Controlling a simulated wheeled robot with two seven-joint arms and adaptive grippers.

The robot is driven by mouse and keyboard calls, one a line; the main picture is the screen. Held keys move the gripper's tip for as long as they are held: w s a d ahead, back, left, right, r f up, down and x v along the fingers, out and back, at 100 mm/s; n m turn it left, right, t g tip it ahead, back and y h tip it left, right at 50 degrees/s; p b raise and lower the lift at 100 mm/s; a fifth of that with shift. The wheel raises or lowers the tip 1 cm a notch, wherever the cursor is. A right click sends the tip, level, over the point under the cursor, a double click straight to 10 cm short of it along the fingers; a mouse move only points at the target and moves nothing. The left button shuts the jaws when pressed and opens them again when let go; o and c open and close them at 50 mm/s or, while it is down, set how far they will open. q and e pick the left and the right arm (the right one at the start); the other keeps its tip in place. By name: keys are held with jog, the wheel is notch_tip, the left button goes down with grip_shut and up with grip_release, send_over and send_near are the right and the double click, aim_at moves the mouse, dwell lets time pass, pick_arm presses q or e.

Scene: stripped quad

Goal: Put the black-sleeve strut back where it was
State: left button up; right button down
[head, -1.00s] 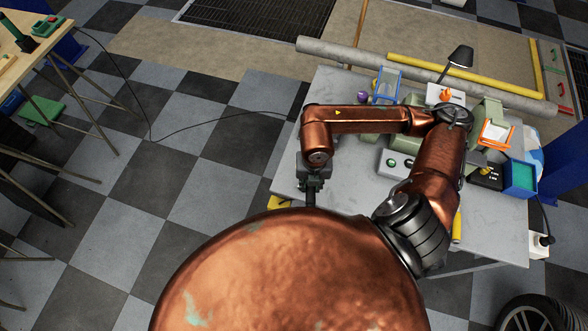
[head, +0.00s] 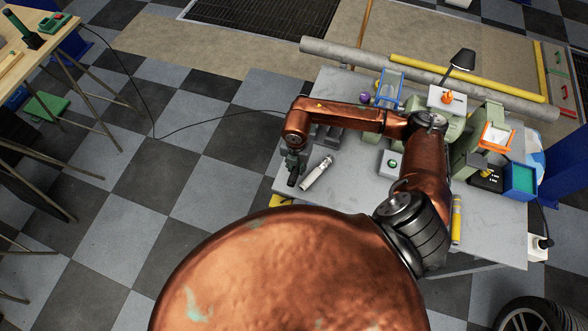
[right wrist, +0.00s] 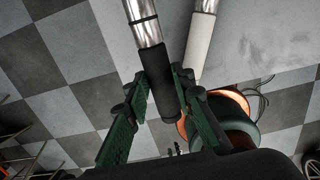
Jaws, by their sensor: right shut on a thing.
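My right gripper (head: 294,166) is over the left edge of the grey workbench. In the right wrist view its green fingers (right wrist: 158,105) are shut on the black-sleeve strut (right wrist: 157,68), around the dark sleeve. The strut's bright metal rod runs up out of that picture. In the head view the strut is mostly hidden by the gripper and arm. A white-sleeve strut (head: 317,173) lies tilted on the bench just right of the gripper; it also shows in the right wrist view (right wrist: 200,42). My left gripper is not in view.
A dark slotted holder (head: 328,138) stands on the bench (head: 350,205) behind the struts, partly covered by my arm. A grey box with a green button (head: 391,164), a lamp (head: 461,60) and a blue bin (head: 520,178) are farther right. The bench front is mostly clear.

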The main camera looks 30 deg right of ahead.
aim_at(294, 170)
jog(key=shift+w+f, duration=0.65)
jog(key=shift+f, duration=0.1)
jog(key=shift+f+p, duration=0.3)
jog(key=shift+f, duration=1.3)
jog(key=shift+f, duration=0.1)
jog(key=c, duration=1.7)
grip_release()
jog(key=shift+o, duration=0.2)
notch_tip(294, 170, up, 12)
jog(key=shift+r+b, duration=0.15)
jog(key=shift+b, duration=0.3)
